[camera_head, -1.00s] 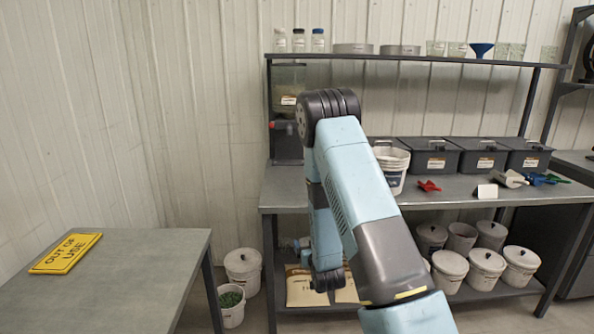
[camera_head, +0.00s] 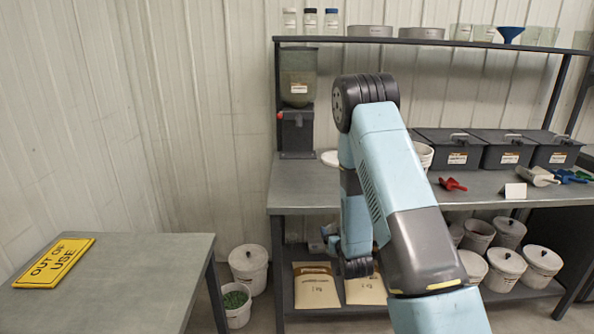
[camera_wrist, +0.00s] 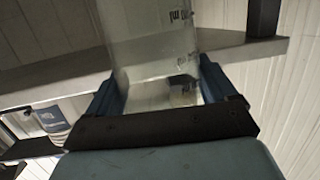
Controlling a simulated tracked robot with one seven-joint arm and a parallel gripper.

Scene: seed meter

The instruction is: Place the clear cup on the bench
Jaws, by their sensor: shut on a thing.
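The clear cup (camera_wrist: 152,55) fills the upper middle of the wrist view, with dark measuring marks on its wall. My gripper (camera_wrist: 158,88) is shut on it, one blue finger on each side. In the head view the forearm hides most of my gripper, and I cannot make out the cup there. The grey bench (camera_head: 300,190) stands against the back wall. Its top is bare at the left front, beside my arm. My gripper appears to be low, near the bench's front edge, but its exact height and the cup's tilt cannot be told.
A seed hopper (camera_head: 297,95) stands at the bench's back left. Dark lidded bins (camera_head: 452,155), a red scoop (camera_head: 452,184) and a small card (camera_head: 514,190) occupy the right. A shelf (camera_head: 430,42) runs above. A separate table (camera_head: 120,300) bears a yellow OUT OF USE sign (camera_head: 55,263).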

